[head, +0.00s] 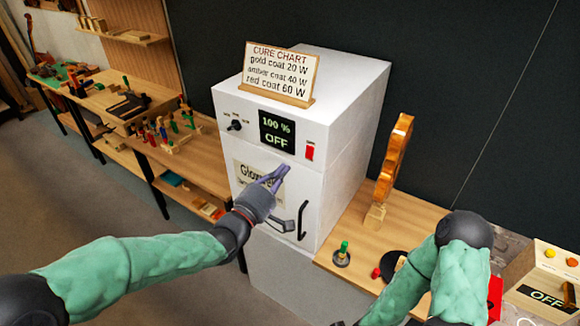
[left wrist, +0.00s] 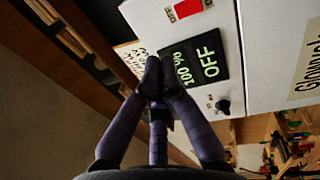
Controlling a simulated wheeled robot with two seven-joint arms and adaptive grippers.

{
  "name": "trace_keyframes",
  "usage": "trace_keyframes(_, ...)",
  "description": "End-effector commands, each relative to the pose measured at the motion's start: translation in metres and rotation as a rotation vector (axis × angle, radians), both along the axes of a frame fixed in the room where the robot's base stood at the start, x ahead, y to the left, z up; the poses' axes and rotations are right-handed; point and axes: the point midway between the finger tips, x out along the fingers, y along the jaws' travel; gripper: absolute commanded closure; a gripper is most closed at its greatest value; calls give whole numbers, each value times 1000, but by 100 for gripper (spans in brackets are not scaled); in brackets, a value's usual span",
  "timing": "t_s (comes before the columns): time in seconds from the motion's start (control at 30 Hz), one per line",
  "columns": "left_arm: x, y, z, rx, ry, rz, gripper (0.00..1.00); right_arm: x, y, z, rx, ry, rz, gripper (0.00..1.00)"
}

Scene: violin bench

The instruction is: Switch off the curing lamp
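The curing lamp is a white cabinet (head: 330,110). Its dark display (head: 277,133) reads "100 %" and "OFF", and the display also shows in the left wrist view (left wrist: 196,60). A red switch (head: 309,152) sits right of the display; it also shows at the top of the left wrist view (left wrist: 187,8). A black knob (head: 235,126) is left of the display. My left gripper (head: 285,172) is in front of the cabinet, below the display and switch. Its fingertips are together and hold nothing. My right gripper is hidden; only its arm shows.
A cure chart (head: 281,73) stands on the cabinet. The door has a dark handle (head: 302,220). Right of it, a violin-like wooden piece (head: 394,160) stands on the bench, and a control box (head: 545,285) also reads "OFF". Tools crowd the left benches (head: 195,165).

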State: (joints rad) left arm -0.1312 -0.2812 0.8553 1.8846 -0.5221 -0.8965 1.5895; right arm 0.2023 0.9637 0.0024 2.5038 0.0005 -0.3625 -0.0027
Motion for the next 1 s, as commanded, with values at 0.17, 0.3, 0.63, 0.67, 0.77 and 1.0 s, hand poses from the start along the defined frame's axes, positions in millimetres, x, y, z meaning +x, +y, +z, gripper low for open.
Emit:
trace_keyframes(0.17, -17, 10, 2, 0, 1, 1, 100, 0, 0, -1, 0, 0, 0, 60)
trace_keyframes(0.3, -22, 12, 2, 0, 1, 0, 100, 0, 0, -1, 0, 0, 0, 60)
trace_keyframes(0.63, -23, 13, 2, 1, 1, -1, 100, 0, 0, -1, 0, 0, 0, 60)
trace_keyframes(0.67, -22, 13, 2, 1, 1, -1, 100, 0, 0, -1, 0, 0, 0, 60)
trace_keyframes(0.77, -22, 13, 2, 1, 1, -1, 100, 0, 0, -1, 0, 0, 0, 60)
trace_keyframes(1.0, -15, 17, -40, 78, 58, 25, 100, 0, 0, -8, 0, 0, 0, 60)
